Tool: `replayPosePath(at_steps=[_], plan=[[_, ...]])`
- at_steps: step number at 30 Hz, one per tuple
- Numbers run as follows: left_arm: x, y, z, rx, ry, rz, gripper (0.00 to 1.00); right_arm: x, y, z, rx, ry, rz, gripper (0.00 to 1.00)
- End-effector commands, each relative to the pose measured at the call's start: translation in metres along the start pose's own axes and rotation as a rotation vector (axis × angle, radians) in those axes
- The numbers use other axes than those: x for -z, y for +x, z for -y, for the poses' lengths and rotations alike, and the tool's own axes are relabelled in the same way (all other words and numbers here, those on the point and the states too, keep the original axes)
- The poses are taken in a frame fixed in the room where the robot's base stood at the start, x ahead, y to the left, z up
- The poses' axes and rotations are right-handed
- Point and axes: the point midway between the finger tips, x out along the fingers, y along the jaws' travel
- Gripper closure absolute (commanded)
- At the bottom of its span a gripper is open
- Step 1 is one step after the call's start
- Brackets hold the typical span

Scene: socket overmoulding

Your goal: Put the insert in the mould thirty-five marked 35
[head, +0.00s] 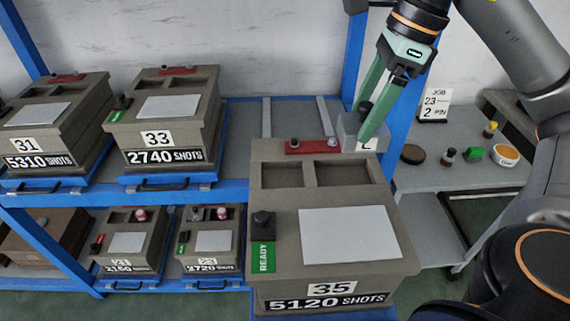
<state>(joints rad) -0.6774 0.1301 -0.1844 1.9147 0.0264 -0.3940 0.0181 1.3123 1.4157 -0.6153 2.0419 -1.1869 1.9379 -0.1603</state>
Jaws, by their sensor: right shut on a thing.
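The mould marked 35 (277,237) is a large grey-brown box at the front middle, with two open recesses on top, a pale plate and a green READY tag. My right gripper (364,122) comes down from the top with green fingers. The block is at the back right corner of the mould, beside the recesses. I cannot tell whether it touches the mould. My left gripper is out of view.
Moulds 31 (63,122) and 33 (190,108) stand on the blue rack (236,192) at left, with smaller moulds on the lower shelf. A side table (432,178) at right holds a JOB card (436,104), small bottles and a round tin. A black knob (262,222) rises from mould 35.

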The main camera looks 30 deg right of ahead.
Motion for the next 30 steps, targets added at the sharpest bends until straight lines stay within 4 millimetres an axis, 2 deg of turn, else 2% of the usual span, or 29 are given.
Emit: replayPosePath(at_steps=[10, 12, 16, 26, 30], plan=[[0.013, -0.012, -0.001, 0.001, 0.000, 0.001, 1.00, -0.068, 0.052, 0.012, -0.002, -0.007, 0.002, 1.00], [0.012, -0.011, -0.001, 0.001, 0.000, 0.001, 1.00, -0.073, 0.070, 0.015, -0.002, -0.002, 0.000, 1.00], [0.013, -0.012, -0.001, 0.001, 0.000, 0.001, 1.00, -0.084, 0.094, 0.018, -0.001, -0.001, 0.001, 1.00], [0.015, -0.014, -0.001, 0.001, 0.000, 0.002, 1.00, -0.097, 0.124, 0.021, -0.001, -0.001, 0.001, 1.00], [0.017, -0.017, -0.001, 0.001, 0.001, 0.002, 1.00, -0.090, 0.142, 0.022, 0.000, 0.001, 0.000, 1.00]])
